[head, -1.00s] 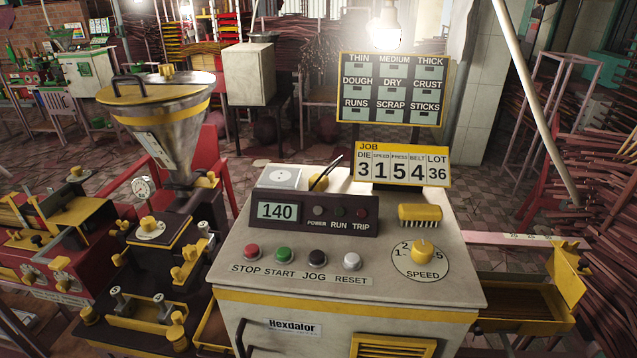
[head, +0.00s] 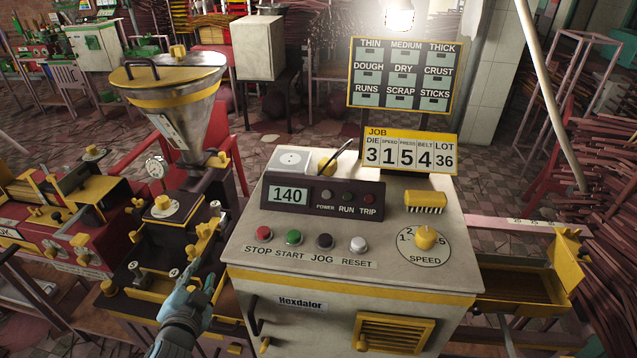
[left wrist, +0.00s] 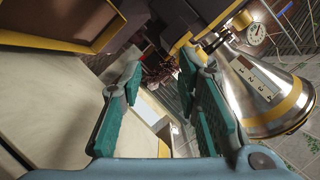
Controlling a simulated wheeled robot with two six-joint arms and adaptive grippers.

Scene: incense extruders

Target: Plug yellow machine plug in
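The yellow and black machine has a steel hopper (head: 175,85) and a cream control cabinet (head: 330,240) with a display reading 140. My left gripper (head: 200,282) is low in the head view, between the extruder body (head: 165,235) and the cabinet's left side. In the left wrist view its teal fingers (left wrist: 160,110) stand apart with nothing between them. The hopper (left wrist: 265,95) is at the right of that view. My right gripper is not in view.
A job board (head: 408,150) and a slot board (head: 403,78) stand behind the cabinet. A yellow tray (head: 530,280) sits at the cabinet's right. A red machine (head: 60,225) stands at the left. Stick stacks (head: 610,200) crowd the far right.

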